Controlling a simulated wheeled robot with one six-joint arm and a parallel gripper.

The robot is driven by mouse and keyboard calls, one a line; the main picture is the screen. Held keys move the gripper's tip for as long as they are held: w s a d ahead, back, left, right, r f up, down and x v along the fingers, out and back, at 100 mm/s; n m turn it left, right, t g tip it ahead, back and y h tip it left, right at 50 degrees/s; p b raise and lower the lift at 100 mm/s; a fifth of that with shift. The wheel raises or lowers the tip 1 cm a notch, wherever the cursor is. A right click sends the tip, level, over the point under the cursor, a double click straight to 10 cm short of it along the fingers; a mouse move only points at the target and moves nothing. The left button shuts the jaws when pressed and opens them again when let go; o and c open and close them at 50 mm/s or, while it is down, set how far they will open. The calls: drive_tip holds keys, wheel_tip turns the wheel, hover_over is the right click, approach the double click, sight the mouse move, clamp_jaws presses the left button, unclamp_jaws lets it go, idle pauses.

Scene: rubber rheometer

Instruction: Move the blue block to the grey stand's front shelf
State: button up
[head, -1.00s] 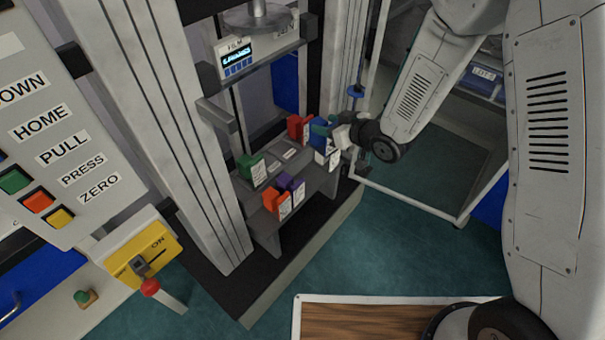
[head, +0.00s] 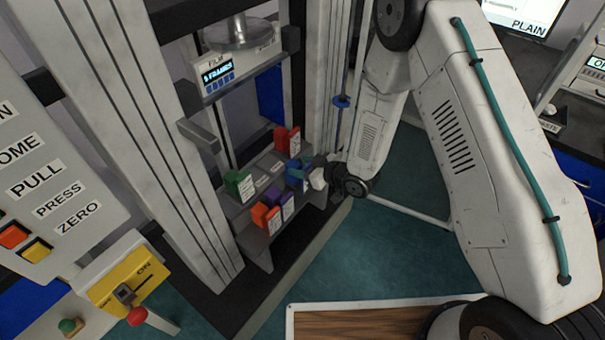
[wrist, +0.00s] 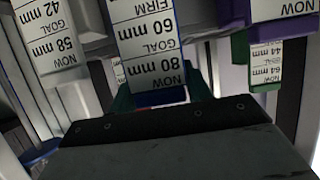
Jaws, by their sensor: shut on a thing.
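My gripper (head: 308,174) is shut on the blue block (head: 296,183), near the right end of the grey stand (head: 262,256). In the wrist view the block's white label (wrist: 153,45) faces me, reading NOW 80 mm, GOAL 60 mm, FIRM, with teal fingers at its sides. On the stand's front shelf are the orange block (head: 262,214) and the purple block (head: 287,201); the blue block is just behind and right of the purple one. Whether the blue block touches the shelf cannot be told.
The green block (head: 238,184) and the red block (head: 287,140) stand on the stand's rear level. A tall grey column (head: 178,150) rises left of the stand. A yellow switch box (head: 130,275) is at lower left. Teal floor (head: 375,245) is open at right.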

sight(299, 185)
drive_tip(key=shift+f, duration=1.7)
drive_tip(key=shift+f, duration=0.15)
drive_tip(key=o, duration=1.3)
